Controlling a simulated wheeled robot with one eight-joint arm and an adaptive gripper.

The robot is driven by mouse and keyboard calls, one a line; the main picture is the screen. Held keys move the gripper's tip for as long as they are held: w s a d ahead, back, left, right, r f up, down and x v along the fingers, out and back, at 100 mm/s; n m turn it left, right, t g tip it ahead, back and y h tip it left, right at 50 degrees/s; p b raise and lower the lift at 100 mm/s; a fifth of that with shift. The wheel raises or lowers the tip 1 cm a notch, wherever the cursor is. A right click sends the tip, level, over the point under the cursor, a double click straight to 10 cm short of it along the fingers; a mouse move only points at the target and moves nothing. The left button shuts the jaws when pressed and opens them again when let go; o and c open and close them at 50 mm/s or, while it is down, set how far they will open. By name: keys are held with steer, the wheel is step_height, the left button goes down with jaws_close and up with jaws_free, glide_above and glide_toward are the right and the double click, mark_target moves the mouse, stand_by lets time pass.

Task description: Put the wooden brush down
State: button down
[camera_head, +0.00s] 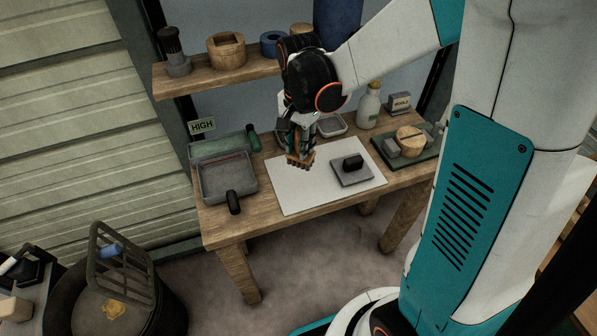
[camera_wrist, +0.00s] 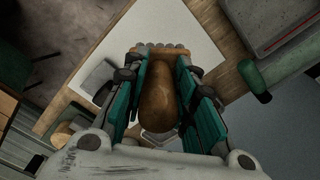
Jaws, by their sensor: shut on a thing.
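My gripper (camera_head: 297,150) is above the white mat (camera_head: 283,188) on the wooden workbench, toward the mat's left part. It is shut on the wooden brush (camera_head: 301,161), whose bristle end points down. In the wrist view the brush's brown rounded wooden handle (camera_wrist: 159,97) lies between the two teal fingers of my gripper (camera_wrist: 160,85). The bristles show as a row beyond the handle. The brush looks close to the mat, but I cannot tell whether it touches it.
A grey square plate with a black block (camera_head: 353,162) lies on the mat's right. A grey tray (camera_head: 227,183) and dark green cylinder (camera_head: 253,138) are at left. A white bottle (camera_head: 369,106) stands behind; a green board (camera_head: 427,153) is at right. The mat's front is clear.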

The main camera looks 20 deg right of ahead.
step_height(320, 180, down, 11)
steer(key=b, duration=0.3)
steer(key=shift+f+b, duration=0.2)
steer(key=shift+b, duration=0.15)
steer(key=c, duration=1.3)
jaws_free()
steer(key=shift+r, duration=0.15)
